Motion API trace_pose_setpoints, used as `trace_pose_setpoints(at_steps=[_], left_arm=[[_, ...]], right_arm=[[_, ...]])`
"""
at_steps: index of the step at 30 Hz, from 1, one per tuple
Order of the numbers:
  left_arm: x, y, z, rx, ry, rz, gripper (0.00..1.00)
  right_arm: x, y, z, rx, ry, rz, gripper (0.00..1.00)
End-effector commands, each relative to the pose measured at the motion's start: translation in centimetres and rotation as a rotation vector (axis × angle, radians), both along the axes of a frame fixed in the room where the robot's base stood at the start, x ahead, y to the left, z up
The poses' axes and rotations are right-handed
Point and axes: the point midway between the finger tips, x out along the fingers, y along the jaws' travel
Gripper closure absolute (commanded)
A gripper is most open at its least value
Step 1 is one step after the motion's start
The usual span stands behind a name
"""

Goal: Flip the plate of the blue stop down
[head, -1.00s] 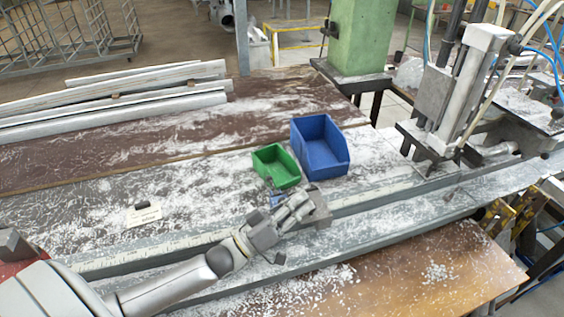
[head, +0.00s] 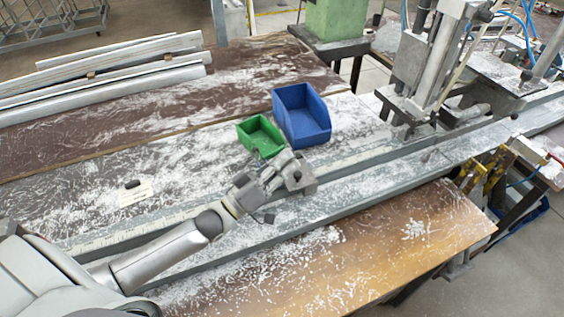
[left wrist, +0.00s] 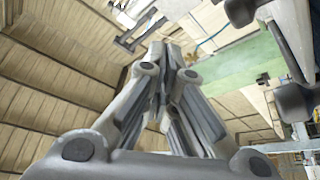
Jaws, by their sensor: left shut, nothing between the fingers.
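My left gripper (head: 284,166) is shut with nothing in it, over the grooved rail with the scale strip (head: 165,221). In the left wrist view its fingers (left wrist: 169,62) come together. A grey metal block (head: 304,182) on the rail stands right beside the fingertips; I cannot tell whether they touch it. I cannot make out the blue stop or its plate now; the gripper seems to cover the spot where a small blue part showed earlier. My right gripper is not in view.
A green bin (head: 242,133) and a larger blue bin (head: 322,137) stand just behind the gripper. White profiles (head: 120,75) lie at the back left. A clamp machine (head: 410,68) stands over the rail at the right. The wooden board (head: 400,245) in front is mostly clear apart from shavings.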

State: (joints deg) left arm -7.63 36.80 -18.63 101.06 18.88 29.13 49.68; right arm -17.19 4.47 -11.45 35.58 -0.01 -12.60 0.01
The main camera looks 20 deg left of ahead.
Motion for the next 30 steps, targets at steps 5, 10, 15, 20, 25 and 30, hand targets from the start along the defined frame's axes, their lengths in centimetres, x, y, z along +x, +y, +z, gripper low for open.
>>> trace_pose_setpoints(at_steps=[5,10,15,20,25,30], left_arm=[[-2.9,2.6,-2.7,0.006,0.008,0.001,1.00],[-5.0,4.6,-3.7,0.005,0.005,0.001,1.00],[-6.2,5.8,-4.1,0.002,0.003,0.002,1.00],[-6.6,6.1,-4.2,0.001,0.000,0.001,1.00],[-6.6,6.1,-4.1,0.001,0.000,0.001,1.00],[-6.6,6.1,-4.1,0.002,0.000,0.001,1.00]], right_arm=[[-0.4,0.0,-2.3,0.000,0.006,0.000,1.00],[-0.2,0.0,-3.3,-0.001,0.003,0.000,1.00],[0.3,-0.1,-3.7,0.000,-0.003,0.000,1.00],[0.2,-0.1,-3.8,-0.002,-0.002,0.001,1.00],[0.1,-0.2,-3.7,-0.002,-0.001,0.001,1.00],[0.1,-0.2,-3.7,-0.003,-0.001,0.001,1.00]])
